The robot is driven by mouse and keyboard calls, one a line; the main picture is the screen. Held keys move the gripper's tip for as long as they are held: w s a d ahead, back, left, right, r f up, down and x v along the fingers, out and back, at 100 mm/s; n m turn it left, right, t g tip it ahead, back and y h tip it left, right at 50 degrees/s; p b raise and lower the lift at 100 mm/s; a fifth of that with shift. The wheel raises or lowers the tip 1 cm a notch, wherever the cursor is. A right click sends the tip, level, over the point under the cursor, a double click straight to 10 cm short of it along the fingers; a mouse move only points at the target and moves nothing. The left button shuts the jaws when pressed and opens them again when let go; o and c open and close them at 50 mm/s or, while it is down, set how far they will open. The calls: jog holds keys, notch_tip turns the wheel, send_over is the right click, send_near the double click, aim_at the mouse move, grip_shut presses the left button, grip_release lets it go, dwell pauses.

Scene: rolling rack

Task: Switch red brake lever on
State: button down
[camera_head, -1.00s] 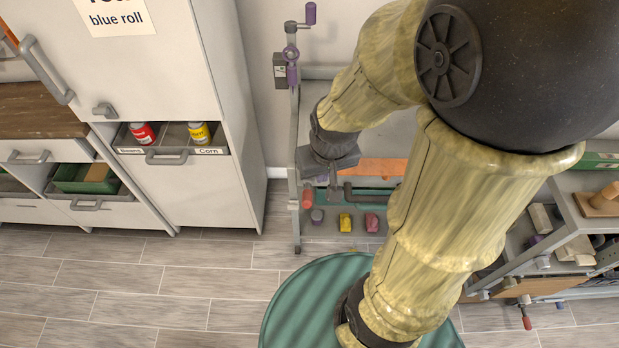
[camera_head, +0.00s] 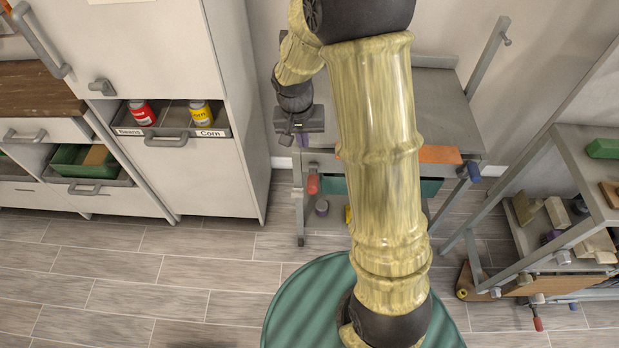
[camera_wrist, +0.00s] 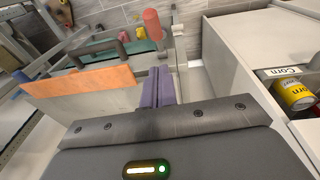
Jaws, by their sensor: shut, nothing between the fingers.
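A red cylindrical handle (camera_head: 313,183) sits at the front left corner of the grey wheeled rack (camera_head: 440,100). It also shows in the wrist view as a red upright grip (camera_wrist: 153,25) on a grey stem, beyond my fingertips. My gripper (camera_head: 302,141) points down just above and slightly left of this handle in the head view. Its purple fingers (camera_wrist: 158,88) are together, with nothing between them, and look apart from the handle. I cannot tell whether this handle is on or off. Another small red-tipped lever (camera_head: 537,322) hangs low on the right-hand rack.
An orange board (camera_wrist: 80,88) lies by the rack's front edge, with a blue handle (camera_head: 470,171) at the right corner. A tall grey cabinet (camera_head: 215,170) stands close on the left. The right-hand rack (camera_head: 590,185) holds blocks. The floor (camera_head: 190,275) at front left is clear.

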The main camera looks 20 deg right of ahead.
jog(key=shift+w+f, duration=0.3)
jog(key=shift+f, duration=0.05)
send_over(311, 179)
jog(key=w+a, duration=0.1)
notch_tip(311, 179, down, 10)
jog(key=f, duration=0.1)
jog(key=s+f, duration=0.1)
jog(key=f, duration=0.1)
jog(key=shift+s+d, duration=0.15)
jog(key=shift+f, duration=0.2)
